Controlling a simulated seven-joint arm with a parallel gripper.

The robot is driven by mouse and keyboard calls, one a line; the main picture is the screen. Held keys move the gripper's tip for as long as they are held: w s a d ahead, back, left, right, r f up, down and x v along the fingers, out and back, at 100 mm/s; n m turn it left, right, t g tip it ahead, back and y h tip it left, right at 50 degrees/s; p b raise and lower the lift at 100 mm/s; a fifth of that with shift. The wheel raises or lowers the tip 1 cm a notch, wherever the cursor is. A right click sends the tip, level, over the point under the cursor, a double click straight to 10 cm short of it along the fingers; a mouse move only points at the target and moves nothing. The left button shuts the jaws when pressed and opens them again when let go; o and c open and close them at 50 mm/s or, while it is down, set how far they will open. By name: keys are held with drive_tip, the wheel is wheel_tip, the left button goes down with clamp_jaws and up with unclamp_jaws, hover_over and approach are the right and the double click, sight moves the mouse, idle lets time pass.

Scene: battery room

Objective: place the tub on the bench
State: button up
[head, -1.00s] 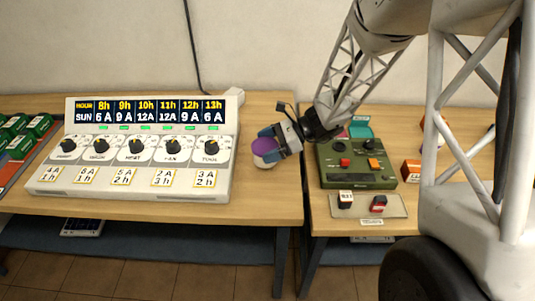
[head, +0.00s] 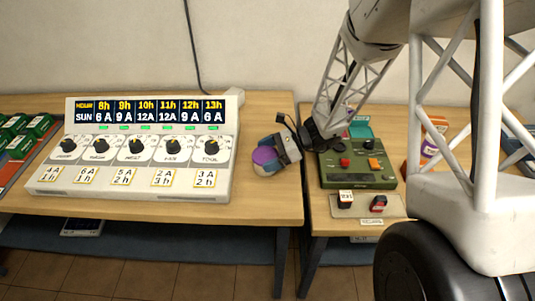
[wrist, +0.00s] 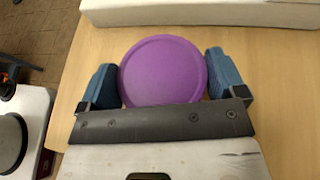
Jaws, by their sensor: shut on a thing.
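The tub has a round purple lid, and it shows in the head view (head: 264,156) and in the wrist view (wrist: 163,70). My gripper (head: 268,153) is shut on the tub, with one blue finger on each side of the lid in the wrist view (wrist: 163,78). The tub is at the right part of the left wooden bench (head: 255,205), to the right of the dial panel. I cannot tell whether its base touches the bench top. The gripper hides part of its side.
A white dial panel (head: 138,185) stands to the left on the bench. A green device (head: 357,181) and a small tray with two blocks (head: 362,208) are on the right bench, across a narrow gap. Bare wood lies around the tub.

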drive_tip(key=o, duration=0.7)
drive_tip(key=shift+o, duration=0.2)
drive_tip(key=shift+r, duration=0.2)
drive_tip(key=v, duration=1.2)
drive_tip(key=s+d+r+n+t+h, duration=0.1)
drive_tip(key=s+d+r+n+h, duration=0.2)
drive_tip(key=s, duration=0.6)
drive_tip(key=s+d+r+n+t+h, duration=0.2)
drive_tip(key=s+r+n+h, duration=0.4)
drive_tip(key=s, duration=0.4)
drive_tip(key=s+d+r+n+t+h, duration=0.2)
drive_tip(key=s+d+r+n+h, duration=0.2)
drive_tip(key=s+r+n, duration=0.2)
drive_tip(key=shift+s+r+n, duration=0.3)
drive_tip(key=shift+s+r, duration=0.65)
drive_tip(key=shift+s, duration=1.05)
